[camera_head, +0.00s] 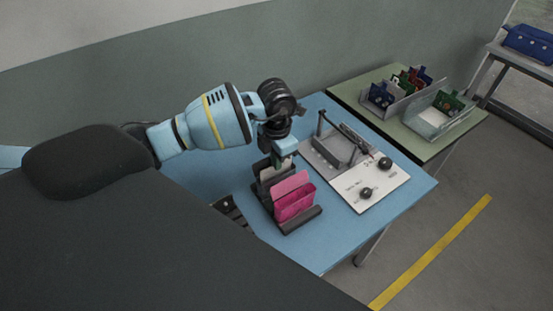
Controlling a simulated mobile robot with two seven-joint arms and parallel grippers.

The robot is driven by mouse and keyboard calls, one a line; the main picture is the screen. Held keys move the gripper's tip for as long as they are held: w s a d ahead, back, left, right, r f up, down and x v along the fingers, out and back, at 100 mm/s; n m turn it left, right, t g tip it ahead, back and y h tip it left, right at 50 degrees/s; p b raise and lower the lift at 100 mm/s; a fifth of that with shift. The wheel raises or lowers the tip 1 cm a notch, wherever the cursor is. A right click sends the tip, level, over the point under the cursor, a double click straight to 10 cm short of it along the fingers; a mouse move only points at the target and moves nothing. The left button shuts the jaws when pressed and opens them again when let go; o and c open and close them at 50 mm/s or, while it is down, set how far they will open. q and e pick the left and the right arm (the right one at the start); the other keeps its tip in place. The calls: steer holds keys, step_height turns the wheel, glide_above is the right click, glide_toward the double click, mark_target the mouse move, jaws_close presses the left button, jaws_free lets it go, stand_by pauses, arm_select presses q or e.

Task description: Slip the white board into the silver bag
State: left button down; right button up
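My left gripper (284,160) points down over the black rack (303,221) on the blue table. Its fingers are small and partly hidden, so I cannot tell whether they are open or shut. A pink bag (295,202) stands upright at the rack's front. My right gripper is not in view.
A grey fixture (334,150) and a white panel with black knobs (362,189) lie right of the rack. A green table (413,144) behind holds clear bins of coloured boards (447,102). A dark slotted piece (230,212) lies left of the rack.

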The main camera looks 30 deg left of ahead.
arm_select(q)
steer(key=shift+f, duration=0.65)
steer(key=shift+f, duration=0.15)
stand_by(0.6)
steer(key=shift+f, duration=0.2)
stand_by(0.4)
steer(key=c, duration=1.6)
jaws_free()
steer(key=shift+c, duration=0.2)
steer(key=shift+c, duration=1.4)
